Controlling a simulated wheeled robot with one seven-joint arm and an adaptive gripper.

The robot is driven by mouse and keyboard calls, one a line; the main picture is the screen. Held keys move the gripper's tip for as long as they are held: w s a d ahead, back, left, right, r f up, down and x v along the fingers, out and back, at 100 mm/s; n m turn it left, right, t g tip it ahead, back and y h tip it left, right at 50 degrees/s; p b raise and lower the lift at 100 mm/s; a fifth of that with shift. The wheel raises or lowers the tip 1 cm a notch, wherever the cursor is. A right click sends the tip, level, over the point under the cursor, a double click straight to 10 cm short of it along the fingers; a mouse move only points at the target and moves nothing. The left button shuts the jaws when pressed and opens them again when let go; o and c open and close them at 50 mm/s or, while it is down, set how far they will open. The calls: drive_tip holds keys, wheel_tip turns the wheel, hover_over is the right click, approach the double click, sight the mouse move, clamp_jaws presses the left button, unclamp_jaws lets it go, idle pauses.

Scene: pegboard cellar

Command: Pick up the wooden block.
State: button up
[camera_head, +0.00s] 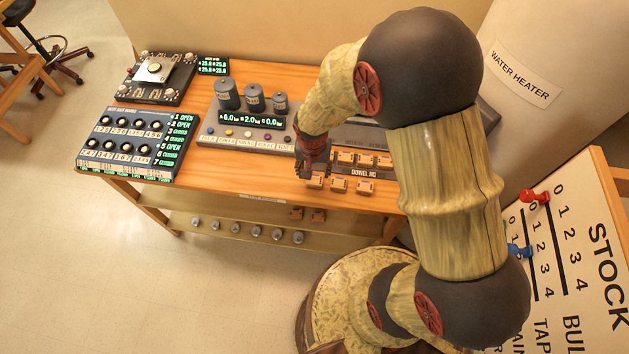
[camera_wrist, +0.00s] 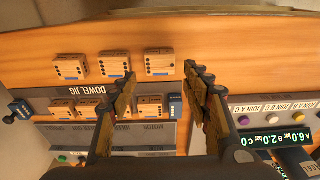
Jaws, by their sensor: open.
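Several small wooden blocks lie at the right part of the workbench. Three stand in a row along the front edge: left block (camera_head: 315,183), middle block (camera_head: 338,185) and right block (camera_head: 363,187). More sit on the grey dowel jig (camera_wrist: 70,104) behind them, one of them a jig block (camera_head: 365,160). My gripper (camera_head: 313,172) points down over the left front block, fingers apart. In the wrist view my open gripper (camera_wrist: 162,75) has that left block (camera_wrist: 159,62) showing between its fingertips. I cannot tell whether the fingers touch it. The fingers partly hide the blocks on the jig.
A scale panel with three grey weights (camera_head: 252,98) stands left of the gripper. A switch panel (camera_head: 138,143) and a dark box (camera_head: 158,78) are further left. The lower shelf (camera_head: 215,218) holds knobs and two blocks. A stock board (camera_head: 580,250) stands at right.

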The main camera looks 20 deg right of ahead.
sight(315, 180)
drive_tip(key=f, duration=0.4)
drive_tip(key=w+f+b, duration=0.1)
drive_tip(key=f, duration=0.2)
drive_tip(key=shift+d, duration=0.25)
drive_tip(key=shift+r, duration=0.1)
drive_tip(key=shift+c, duration=0.7)
drive_tip(key=c, duration=0.7)
